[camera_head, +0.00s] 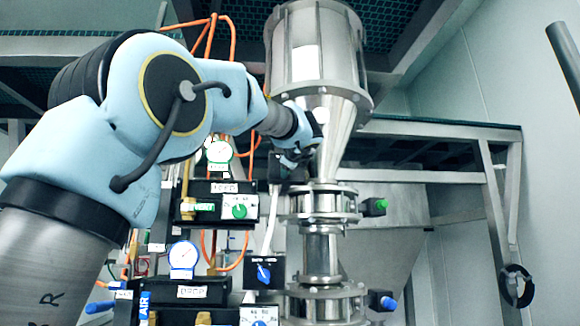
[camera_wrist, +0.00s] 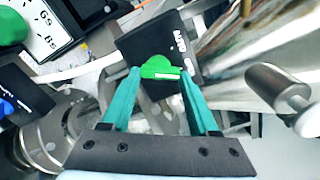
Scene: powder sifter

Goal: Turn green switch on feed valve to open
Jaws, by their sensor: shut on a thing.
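The green switch (camera_wrist: 159,67) sits on a small black box (camera_wrist: 150,42) with white lettering in the wrist view. My gripper (camera_wrist: 160,75) has its two teal fingers on either side of the switch, shut on it. The white mark on the switch lies roughly crosswise between the fingertips. In the head view my gripper (camera_head: 290,158) is at the black box (camera_head: 274,172), left of the steel cone, and the switch is hidden there. I cannot tell the switch's set position.
The steel hopper (camera_head: 316,50) stands just right of my gripper, with flanged pipe sections (camera_head: 322,203) below it. A lower box carries a blue switch (camera_head: 263,272). A panel with a green knob (camera_head: 239,211) and gauges (camera_head: 219,151) is at left, with orange hoses around it.

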